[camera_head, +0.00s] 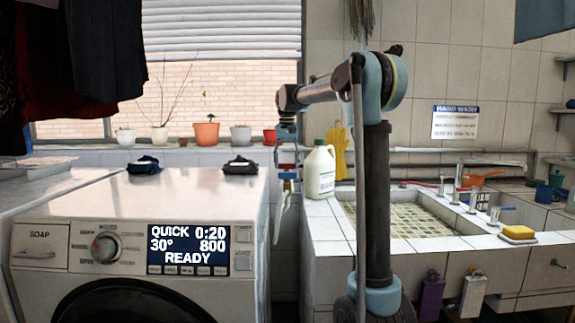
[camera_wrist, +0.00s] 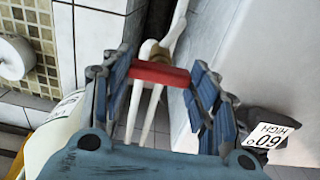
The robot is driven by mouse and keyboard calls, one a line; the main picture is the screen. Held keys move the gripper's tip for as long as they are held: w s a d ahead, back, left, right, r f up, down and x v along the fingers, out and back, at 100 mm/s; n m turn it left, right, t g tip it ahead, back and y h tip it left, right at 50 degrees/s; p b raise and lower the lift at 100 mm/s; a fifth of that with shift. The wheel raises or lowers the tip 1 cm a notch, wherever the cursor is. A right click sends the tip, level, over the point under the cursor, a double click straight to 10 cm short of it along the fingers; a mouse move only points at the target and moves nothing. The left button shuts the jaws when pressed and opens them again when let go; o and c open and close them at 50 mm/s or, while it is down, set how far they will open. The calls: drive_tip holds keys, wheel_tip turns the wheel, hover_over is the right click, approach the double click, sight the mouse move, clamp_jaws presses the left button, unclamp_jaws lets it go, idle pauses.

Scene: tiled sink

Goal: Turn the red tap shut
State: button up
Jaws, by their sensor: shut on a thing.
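The red tap (camera_wrist: 160,74) has a red bar handle on a brass-coloured body, in the gap between the washing machine and the sink. In the wrist view the bar spans between the blue fingers of my gripper (camera_wrist: 157,70), lying crosswise over the pale pipe (camera_wrist: 178,28). My gripper is shut on the bar, one finger at each end. In the head view my gripper (camera_head: 287,148) points down onto the tap (camera_head: 287,167), and the fingers partly hide it. How far the tap is turned cannot be told.
The washing machine (camera_head: 120,215) stands close on the left. The tiled sink (camera_head: 322,228) is on the right, with a white jug (camera_head: 320,172) and yellow gloves (camera_head: 341,150) near its corner. Flower pots (camera_head: 207,133) line the sill behind. The gap around the tap is narrow.

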drive_tip(key=shift+w, duration=0.1)
idle(0.4)
drive_tip(key=o, duration=1.1)
drive_tip(key=shift+c, duration=0.2)
drive_tip(key=shift+r, duration=0.1)
wheel_tip(320, 180, up, 12)
drive_tip(key=shift+f, duration=0.2)
drive_tip(key=s+d+f+t, duration=0.1)
drive_tip(key=s+d+f, duration=0.6)
drive_tip(key=s, duration=0.4)
drive_tip(key=s+d+f, duration=0.6)
drive_tip(key=s+f, duration=0.2)
drive_tip(key=s, duration=0.3)
drive_tip(key=s+d+f, duration=0.2)
drive_tip(key=s+f, duration=0.7)
drive_tip(key=f, duration=0.4)
drive_tip(key=s+d+f+t, duration=0.1)
drive_tip(key=s+d+f, duration=0.1)
drive_tip(key=s+f, duration=0.8)
wheel_tip(320, 180, down, 3)
drive_tip(key=shift+s+d, duration=0.2)
drive_tip(key=shift+d, duration=0.2)
